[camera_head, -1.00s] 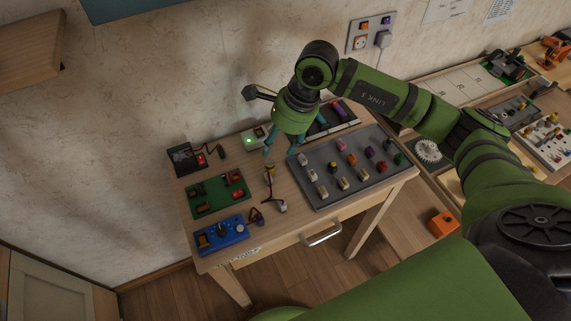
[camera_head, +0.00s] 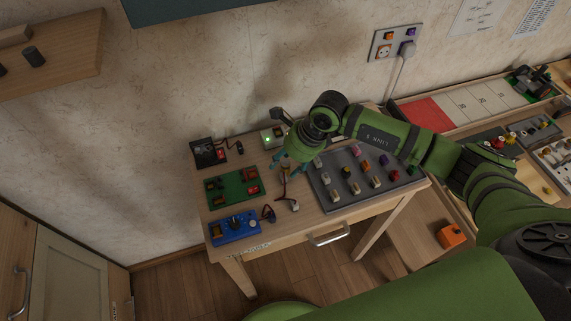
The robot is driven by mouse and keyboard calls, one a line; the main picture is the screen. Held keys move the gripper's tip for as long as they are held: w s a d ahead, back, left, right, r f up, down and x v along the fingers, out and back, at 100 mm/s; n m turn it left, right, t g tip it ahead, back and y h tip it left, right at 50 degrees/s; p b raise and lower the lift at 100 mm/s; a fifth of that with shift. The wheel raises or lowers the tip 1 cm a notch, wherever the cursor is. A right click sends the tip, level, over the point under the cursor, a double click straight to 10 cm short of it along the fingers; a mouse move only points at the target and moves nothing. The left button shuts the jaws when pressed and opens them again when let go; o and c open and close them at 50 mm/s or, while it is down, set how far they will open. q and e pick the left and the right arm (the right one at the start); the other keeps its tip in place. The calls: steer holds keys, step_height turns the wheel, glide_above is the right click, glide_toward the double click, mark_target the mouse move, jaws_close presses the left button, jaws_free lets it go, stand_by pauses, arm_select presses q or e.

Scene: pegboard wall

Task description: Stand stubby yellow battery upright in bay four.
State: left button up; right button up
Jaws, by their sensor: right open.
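My right gripper (camera_head: 287,163) points down over the wooden table, its teal fingers open and low near the tabletop. In the earlier frame a small yellow piece, probably the stubby yellow battery, stood on the table below the fingers. Now that spot lies at the fingers, and the piece is mostly hidden or too small to make out. No grip on it can be seen. I cannot tell which place is bay four. My left gripper is not in view.
A grey tray (camera_head: 332,205) with several coloured pieces lies to the right. A green board (camera_head: 233,187), a blue box (camera_head: 235,228) and a black box (camera_head: 208,152) stand to the left. A white device with a green light (camera_head: 272,138) is behind. A cable with a plug (camera_head: 294,206) lies in front.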

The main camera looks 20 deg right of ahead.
jaws_close()
steer(key=shift+r, duration=0.1)
